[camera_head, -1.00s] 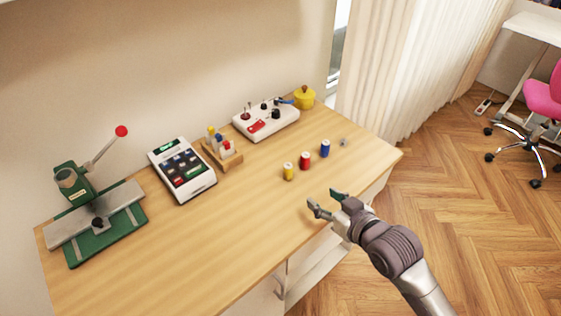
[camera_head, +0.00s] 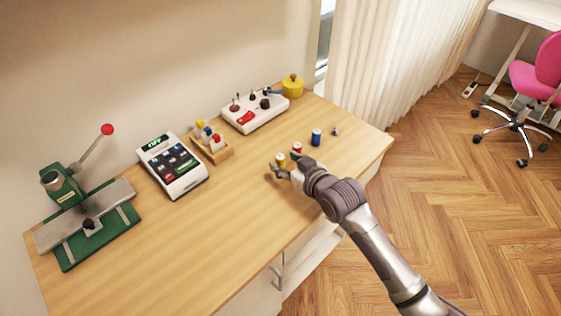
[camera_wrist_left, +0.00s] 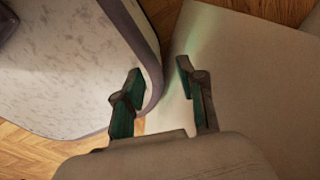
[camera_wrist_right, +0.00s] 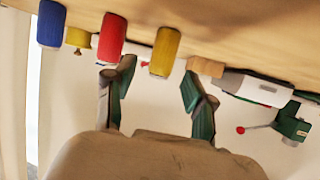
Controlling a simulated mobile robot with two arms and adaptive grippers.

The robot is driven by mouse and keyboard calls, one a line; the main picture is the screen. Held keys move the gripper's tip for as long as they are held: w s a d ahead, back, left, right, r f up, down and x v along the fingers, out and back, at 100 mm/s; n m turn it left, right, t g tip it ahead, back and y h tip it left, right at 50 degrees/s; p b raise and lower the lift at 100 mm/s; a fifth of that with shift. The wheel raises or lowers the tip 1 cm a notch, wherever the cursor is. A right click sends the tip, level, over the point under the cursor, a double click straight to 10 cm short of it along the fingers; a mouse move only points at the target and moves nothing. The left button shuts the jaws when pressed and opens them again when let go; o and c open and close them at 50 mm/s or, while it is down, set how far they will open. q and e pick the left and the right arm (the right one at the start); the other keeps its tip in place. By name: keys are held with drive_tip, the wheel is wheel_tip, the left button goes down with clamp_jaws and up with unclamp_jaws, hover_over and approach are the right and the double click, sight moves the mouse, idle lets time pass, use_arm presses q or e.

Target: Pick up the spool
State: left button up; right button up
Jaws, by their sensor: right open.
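A yellow spool (camera_head: 281,160), a red spool (camera_head: 297,148) and a blue spool (camera_head: 316,137) stand upright in a row on the wooden table. My right gripper (camera_head: 284,167) is open at the yellow spool, partly covering it and the red spool in the head view. In the right wrist view, the yellow spool (camera_wrist_right: 165,52) shows between the open fingers (camera_wrist_right: 157,75), toward their far end; the red spool (camera_wrist_right: 112,40) is just beside the left finger and the blue spool (camera_wrist_right: 50,24) farther left. My left gripper (camera_wrist_left: 160,72) is open and empty, away from the table.
On the table (camera_head: 215,220) are a green press (camera_head: 85,215), a calculator-like device (camera_head: 172,165), a wooden rack (camera_head: 213,150), a white control box (camera_head: 255,110) and a yellow pot (camera_head: 292,86). A small metal piece (camera_head: 335,131) lies past the blue spool. The front tabletop is clear.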

sight(283, 160)
drive_tip(key=x, duration=0.3)
drive_tip(key=shift+w, duration=0.1)
drive_tip(key=c, duration=0.9)
